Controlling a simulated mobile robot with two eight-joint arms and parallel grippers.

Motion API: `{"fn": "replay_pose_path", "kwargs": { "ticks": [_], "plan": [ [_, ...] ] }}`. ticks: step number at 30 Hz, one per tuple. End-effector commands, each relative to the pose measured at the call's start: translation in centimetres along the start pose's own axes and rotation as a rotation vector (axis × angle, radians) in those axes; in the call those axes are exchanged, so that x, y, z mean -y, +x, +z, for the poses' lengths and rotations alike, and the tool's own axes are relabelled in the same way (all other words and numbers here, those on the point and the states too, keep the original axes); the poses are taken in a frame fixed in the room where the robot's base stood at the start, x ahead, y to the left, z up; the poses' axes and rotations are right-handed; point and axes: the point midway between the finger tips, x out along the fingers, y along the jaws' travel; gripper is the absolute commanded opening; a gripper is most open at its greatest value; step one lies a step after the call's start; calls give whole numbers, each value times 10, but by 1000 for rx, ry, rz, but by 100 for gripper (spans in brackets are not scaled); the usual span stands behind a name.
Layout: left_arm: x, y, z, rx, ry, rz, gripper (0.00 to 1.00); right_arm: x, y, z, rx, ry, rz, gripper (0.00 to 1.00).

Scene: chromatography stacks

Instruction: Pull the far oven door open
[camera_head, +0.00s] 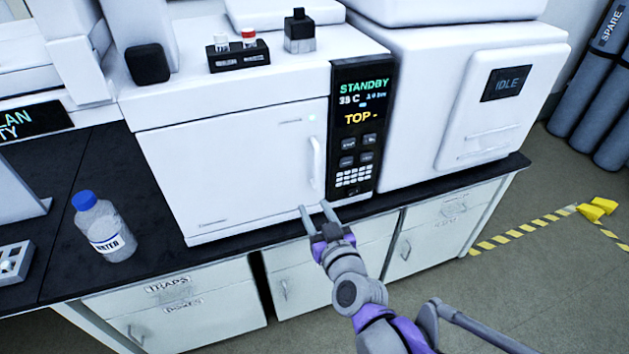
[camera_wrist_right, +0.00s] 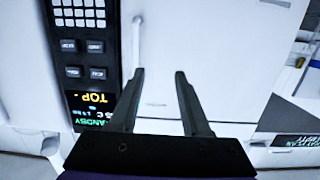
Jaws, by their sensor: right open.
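The white oven door (camera_head: 235,160) is shut on the front of the bench unit in the head view. Its upright white handle (camera_head: 316,163) is at the door's right edge, beside a black panel (camera_head: 360,130) reading STANDBY. My right gripper (camera_head: 319,212) is open and empty, just below and in front of the handle. In the right wrist view, the gripper (camera_wrist_right: 158,88) points toward the door (camera_wrist_right: 220,60), with the handle (camera_wrist_right: 136,45) ahead of the left finger. No contact with the handle shows. My left gripper is not in view.
A water bottle (camera_head: 103,228) with a blue cap stands on the black bench at left. A vial rack (camera_head: 238,55) and a small bottle (camera_head: 299,32) stand on the oven. A white IDLE unit (camera_head: 470,100) adjoins at right. Cabinet fronts (camera_head: 190,310) lie below.

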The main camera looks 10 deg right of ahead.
Motion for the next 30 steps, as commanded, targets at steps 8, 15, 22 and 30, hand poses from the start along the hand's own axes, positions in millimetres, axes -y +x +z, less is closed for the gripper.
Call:
{"fn": "replay_pose_path", "kwargs": {
  "ticks": [8,15,22,30],
  "plan": [
    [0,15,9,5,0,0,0,-28,23,0,-143,-1,180,47],
    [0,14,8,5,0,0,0,-36,54,-6,-146,-2,187,47],
    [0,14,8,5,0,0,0,-44,96,-13,-146,-2,185,47],
    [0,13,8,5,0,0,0,-48,124,-17,-145,-1,184,47]
  ]
}}
